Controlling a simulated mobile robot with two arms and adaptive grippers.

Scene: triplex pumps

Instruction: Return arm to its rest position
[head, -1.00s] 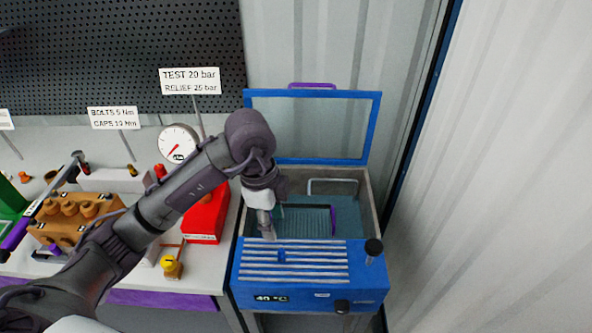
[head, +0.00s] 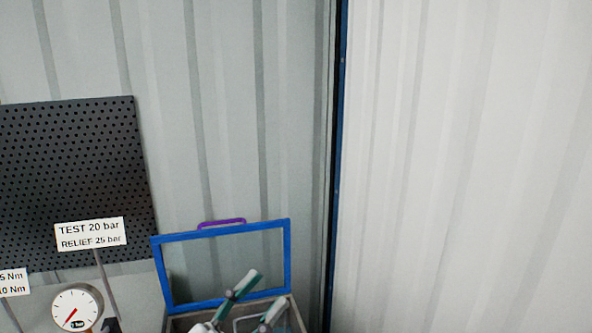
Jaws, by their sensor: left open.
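My left gripper (head: 266,290) shows at the bottom edge of the head view, its fingers pointing up and to the right. The two fingers, with teal and pale parts, are spread apart, and I see nothing between them. It is in front of the blue-framed raised lid (head: 222,226) and over the open tank (head: 293,316). The rest of my left arm is almost wholly below the picture. My right gripper is not in view.
The raised lid has a purple handle (head: 221,223). To the left stand a round gauge (head: 77,308) and a sign reading TEST 20 bar (head: 90,234), before a black perforated panel (head: 75,180). Corrugated walls (head: 450,160) fill the right and upper parts.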

